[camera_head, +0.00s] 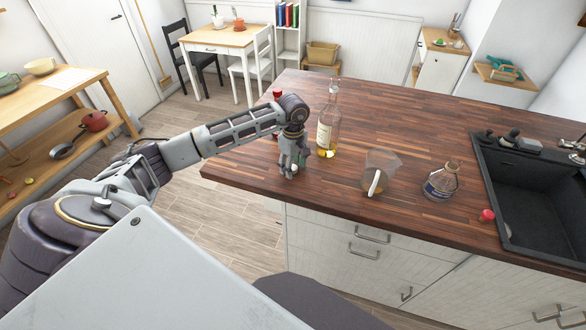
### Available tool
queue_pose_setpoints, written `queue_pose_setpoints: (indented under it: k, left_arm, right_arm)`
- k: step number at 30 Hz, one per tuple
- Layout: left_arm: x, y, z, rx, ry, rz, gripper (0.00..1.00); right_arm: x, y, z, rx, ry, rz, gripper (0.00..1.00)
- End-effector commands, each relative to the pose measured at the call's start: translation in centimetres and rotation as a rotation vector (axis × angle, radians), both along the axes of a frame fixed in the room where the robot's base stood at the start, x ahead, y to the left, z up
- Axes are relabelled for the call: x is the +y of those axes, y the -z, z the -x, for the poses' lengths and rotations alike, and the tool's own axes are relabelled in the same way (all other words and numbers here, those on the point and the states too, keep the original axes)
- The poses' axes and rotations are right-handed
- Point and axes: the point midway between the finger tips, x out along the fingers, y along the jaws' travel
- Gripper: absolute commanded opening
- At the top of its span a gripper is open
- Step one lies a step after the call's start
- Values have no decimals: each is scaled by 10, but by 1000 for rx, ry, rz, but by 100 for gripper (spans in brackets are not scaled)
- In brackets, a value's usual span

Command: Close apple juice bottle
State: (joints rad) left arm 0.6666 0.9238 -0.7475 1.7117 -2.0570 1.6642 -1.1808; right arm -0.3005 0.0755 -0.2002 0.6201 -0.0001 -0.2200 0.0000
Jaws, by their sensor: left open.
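A squat clear glass bottle (441,182) with a dark label stands upright on the wooden counter, left of the sink. No cap shows on it. A small red cap (487,215) lies on the counter near the sink's front left corner. A tall clear bottle (328,125) with a pale label and a little amber content stands further left. I cannot read which bottle holds apple juice. My left gripper (290,168) points down at the counter's left front, open, left of the tall bottle. Something small and greenish shows at its fingers, unclear. My right gripper is out of view.
A clear measuring jug (380,172) stands between the two bottles. A red-topped item (277,94) is mostly hidden behind my left arm. A black sink (535,185) fills the counter's right. The counter's back middle (420,115) is clear.

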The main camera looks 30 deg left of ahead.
Motion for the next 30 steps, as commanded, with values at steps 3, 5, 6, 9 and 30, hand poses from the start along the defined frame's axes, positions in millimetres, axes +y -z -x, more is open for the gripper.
queue_pose_setpoints:
  k: [3, 5, 6, 9, 30]
  left_arm:
    - [0, 0, 0, 0, 0, 0, 52]
    - [0, 0, 0, 0, 0, 0, 44]
    - [0, 0, 0, 0, 0, 0, 39]
    - [0, 0, 0, 0, 0, 0, 26]
    - [0, -14, -1, -2, 1, -2, 19]
  right_arm:
    - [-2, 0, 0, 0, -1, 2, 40]
    - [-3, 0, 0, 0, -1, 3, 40]
    - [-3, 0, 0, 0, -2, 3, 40]
    - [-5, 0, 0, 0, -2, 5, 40]
    - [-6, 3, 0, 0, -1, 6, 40]
